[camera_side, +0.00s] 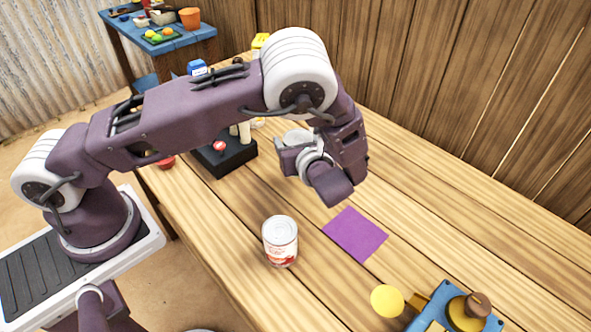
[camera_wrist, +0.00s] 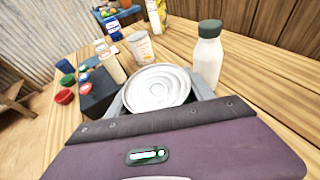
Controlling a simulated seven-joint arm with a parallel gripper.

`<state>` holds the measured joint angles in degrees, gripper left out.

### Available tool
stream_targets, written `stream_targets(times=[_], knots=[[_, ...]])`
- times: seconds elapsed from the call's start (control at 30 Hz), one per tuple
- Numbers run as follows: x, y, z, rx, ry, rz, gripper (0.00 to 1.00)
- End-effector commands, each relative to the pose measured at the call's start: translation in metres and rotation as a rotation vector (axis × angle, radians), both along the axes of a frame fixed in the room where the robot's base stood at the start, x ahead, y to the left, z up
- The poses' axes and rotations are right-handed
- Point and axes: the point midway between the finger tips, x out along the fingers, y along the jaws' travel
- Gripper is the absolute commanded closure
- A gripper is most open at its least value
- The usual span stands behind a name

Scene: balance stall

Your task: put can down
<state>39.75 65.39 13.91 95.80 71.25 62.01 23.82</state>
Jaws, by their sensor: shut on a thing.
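My gripper (camera_side: 299,155) is shut on a can, whose round silver lid (camera_wrist: 155,88) faces up between the fingers in the wrist view. In the side view the held can (camera_side: 297,137) is mostly hidden by my gripper and wrist; I cannot tell whether its base touches the table. Another can (camera_side: 280,241), with a white and red label, stands upright on the table, nearer the side camera than my gripper. A purple square (camera_side: 355,234) lies flat to the right of that can.
A black block (camera_side: 225,153) stands left of my gripper. In the wrist view, a white bottle with a dark cap (camera_wrist: 208,58) stands close to the right finger, and a pale cup-like container (camera_wrist: 141,46) stands behind. A blue device (camera_side: 455,308) and yellow disc (camera_side: 387,300) are at front right.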

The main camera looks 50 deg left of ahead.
Motion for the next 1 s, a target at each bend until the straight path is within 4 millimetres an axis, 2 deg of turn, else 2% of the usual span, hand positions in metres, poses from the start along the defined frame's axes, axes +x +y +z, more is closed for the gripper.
stream_targets(times=[0.3,0.67,0.7,0.8,1.0], knots=[[-0.001,0.001,-0.055,0.001,-0.001,0.001,1.0],[-0.001,0.0,-0.061,-0.001,-0.002,0.002,1.0],[-0.001,0.0,-0.061,-0.002,-0.001,0.002,0.33],[-0.001,0.0,-0.061,-0.003,-0.001,0.002,0.17],[-0.001,0.0,-0.061,-0.003,-0.001,0.002,0.17]])
